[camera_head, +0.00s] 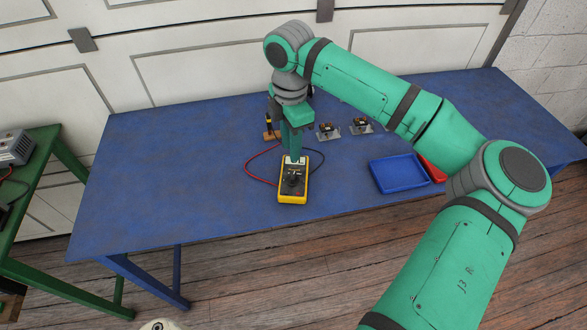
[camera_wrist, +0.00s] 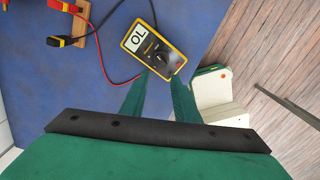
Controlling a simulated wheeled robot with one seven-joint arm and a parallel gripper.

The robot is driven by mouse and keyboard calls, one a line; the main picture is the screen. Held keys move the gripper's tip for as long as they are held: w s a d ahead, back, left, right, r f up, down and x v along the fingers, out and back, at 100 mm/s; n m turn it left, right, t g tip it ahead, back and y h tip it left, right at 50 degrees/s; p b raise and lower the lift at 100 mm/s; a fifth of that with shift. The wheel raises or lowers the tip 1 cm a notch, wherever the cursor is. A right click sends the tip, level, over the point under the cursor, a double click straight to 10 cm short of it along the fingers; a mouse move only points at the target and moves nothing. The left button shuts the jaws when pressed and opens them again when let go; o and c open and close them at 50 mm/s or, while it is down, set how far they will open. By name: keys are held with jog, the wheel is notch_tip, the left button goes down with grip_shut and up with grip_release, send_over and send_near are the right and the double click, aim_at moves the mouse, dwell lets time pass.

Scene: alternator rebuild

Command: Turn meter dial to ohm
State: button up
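The yellow-cased multimeter (camera_head: 293,197) lies on the blue table, with its dark round dial (camera_head: 292,181) facing up. In the wrist view the meter (camera_wrist: 180,65) shows a lit display (camera_wrist: 135,38) that seems to read OL, and the dial (camera_wrist: 161,57) is in plain sight. The dial's pointer and markings are too small to read. My gripper (camera_head: 292,154) points down over the display end of the meter. In the wrist view my gripper (camera_wrist: 161,76) has two green fingers apart, with nothing between them. I cannot tell whether the tips touch the meter.
Red and black leads run from the meter to a probe holder (camera_head: 271,135) behind it. Small metal parts (camera_head: 328,131) sit at the back. A blue tray (camera_head: 400,186) and a red tray (camera_head: 435,174) are at the right. The table's left side (camera_head: 150,180) is clear.

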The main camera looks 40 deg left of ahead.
aim_at(293, 175)
jog(key=f+n, duration=0.6)
jog(key=f, duration=0.1)
jog(key=f+n, duration=0.3)
jog(key=f, duration=0.1)
jog(key=shift+w+d+n, duration=0.2)
jog(key=shift+d+n, duration=0.05)
jog(key=shift+n, duration=0.15)
grip_shut()
